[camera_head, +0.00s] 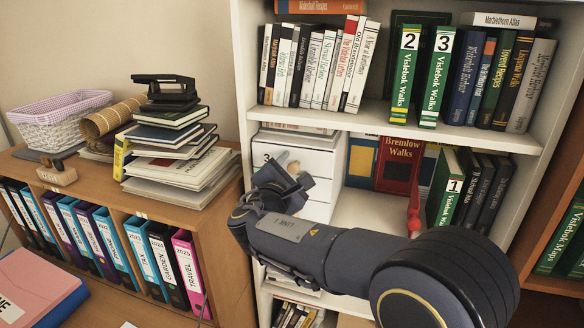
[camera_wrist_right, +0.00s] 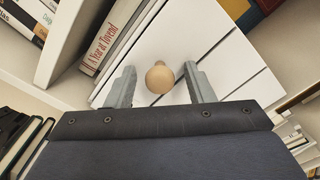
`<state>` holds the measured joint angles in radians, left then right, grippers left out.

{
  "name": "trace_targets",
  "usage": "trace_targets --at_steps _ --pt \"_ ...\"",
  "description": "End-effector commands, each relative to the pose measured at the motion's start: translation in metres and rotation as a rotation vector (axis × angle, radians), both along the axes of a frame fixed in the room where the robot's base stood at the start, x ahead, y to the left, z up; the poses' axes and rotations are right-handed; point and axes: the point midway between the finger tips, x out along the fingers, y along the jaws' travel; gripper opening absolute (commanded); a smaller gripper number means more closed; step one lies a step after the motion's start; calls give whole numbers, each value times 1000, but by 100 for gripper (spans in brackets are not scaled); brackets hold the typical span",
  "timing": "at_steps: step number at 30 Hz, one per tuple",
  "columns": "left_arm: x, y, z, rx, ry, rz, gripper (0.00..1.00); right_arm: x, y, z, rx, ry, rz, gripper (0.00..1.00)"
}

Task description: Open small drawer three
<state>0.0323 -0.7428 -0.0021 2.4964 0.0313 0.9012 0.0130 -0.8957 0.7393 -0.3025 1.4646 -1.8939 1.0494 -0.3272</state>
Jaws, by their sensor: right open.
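A small white drawer unit (camera_head: 318,188) stands on the middle shelf of the white bookcase, with a "3" on its upper drawer front (camera_head: 318,160). The drawers look closed. My right gripper (camera_head: 292,172) is in front of that drawer and hides part of it. In the right wrist view, my right gripper (camera_wrist_right: 162,88) is open, with one finger on each side of a round wooden knob (camera_wrist_right: 159,77). Gaps show between the knob and both fingers. The knob is on a white drawer front (camera_wrist_right: 190,35). My left gripper is not in view.
Books (camera_head: 438,75) fill the shelf above. A red book (camera_head: 397,163) and green books (camera_head: 446,188) stand right of the drawers, with a small red object (camera_head: 414,222) at the shelf front. A wooden cabinet (camera_head: 225,215) with binders and stacked books is at left.

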Motion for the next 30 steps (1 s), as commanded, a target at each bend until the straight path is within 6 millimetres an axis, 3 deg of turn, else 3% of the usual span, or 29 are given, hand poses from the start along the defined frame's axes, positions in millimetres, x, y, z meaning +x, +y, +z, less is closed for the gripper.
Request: trace_targets --at_steps 5,16,25,30 --pt "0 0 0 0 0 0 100 0 0 0 0 0 0 47" --pt "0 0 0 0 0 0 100 0 0 0 1 0 1 0" --pt "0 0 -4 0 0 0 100 -5 2 -1 2 -1 1 0" --pt "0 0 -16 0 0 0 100 -25 9 -4 3 0 4 0"
